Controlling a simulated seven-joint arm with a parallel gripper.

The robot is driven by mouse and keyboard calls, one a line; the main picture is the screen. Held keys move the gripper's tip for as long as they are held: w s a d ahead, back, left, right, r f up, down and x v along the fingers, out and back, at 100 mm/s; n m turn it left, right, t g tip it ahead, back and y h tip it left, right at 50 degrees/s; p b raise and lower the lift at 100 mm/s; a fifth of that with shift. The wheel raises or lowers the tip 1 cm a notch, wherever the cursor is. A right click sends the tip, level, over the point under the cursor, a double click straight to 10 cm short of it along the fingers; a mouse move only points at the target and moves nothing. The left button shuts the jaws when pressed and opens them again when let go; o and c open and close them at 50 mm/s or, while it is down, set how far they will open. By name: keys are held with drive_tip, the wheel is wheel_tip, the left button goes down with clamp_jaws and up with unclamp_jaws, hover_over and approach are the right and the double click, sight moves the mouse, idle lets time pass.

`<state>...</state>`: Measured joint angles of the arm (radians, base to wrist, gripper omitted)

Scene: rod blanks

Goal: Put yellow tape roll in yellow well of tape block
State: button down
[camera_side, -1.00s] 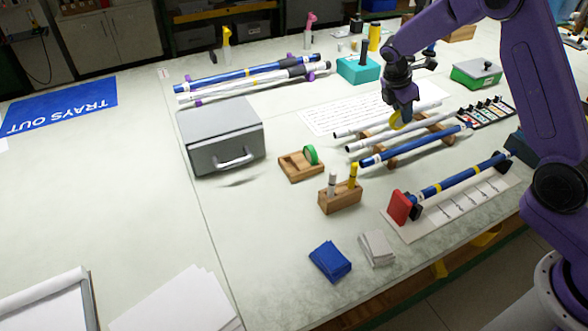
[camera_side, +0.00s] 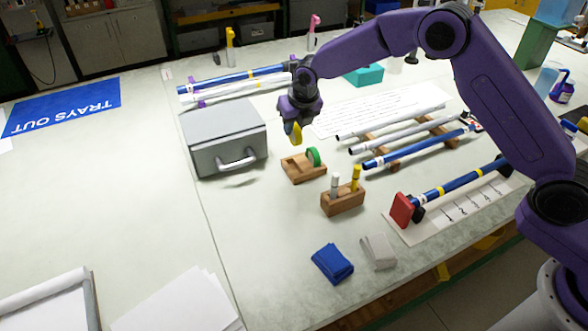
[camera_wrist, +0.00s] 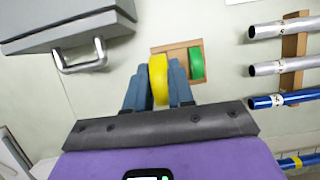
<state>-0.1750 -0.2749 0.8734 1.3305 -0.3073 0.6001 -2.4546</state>
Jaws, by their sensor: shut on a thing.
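The yellow tape roll (camera_side: 296,133) is held in my gripper (camera_side: 297,122), above the back left of the wooden tape block (camera_side: 297,173). In the wrist view the yellow tape roll (camera_wrist: 158,79) stands on edge between the fingers of my gripper (camera_wrist: 158,88). The tape block (camera_wrist: 176,47) shows beyond it, partly hidden by the roll and fingers. A green tape roll (camera_side: 313,157) stands in the right side of the block; it also shows in the wrist view (camera_wrist: 196,64). The block's left part looks empty in the side view. The roll appears apart from the block.
A grey box (camera_side: 225,136) with a handle stands close at left. A wooden marker holder (camera_side: 343,199) stands in front right of the block. Silver and blue rods (camera_side: 415,147) lie on wooden rests at right. The table in front of the grey box is clear.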

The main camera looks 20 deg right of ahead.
sight(299, 137)
wheel_tip(299, 137, down, 10)
drive_tip(key=shift+a+r, duration=0.1)
idle(0.4)
drive_tip(key=c, duration=1)
unclamp_jaws()
drive_tip(key=v, duration=1)
drive_tip(key=shift+r, duration=0.2)
drive_tip(key=shift+v, duration=0.85)
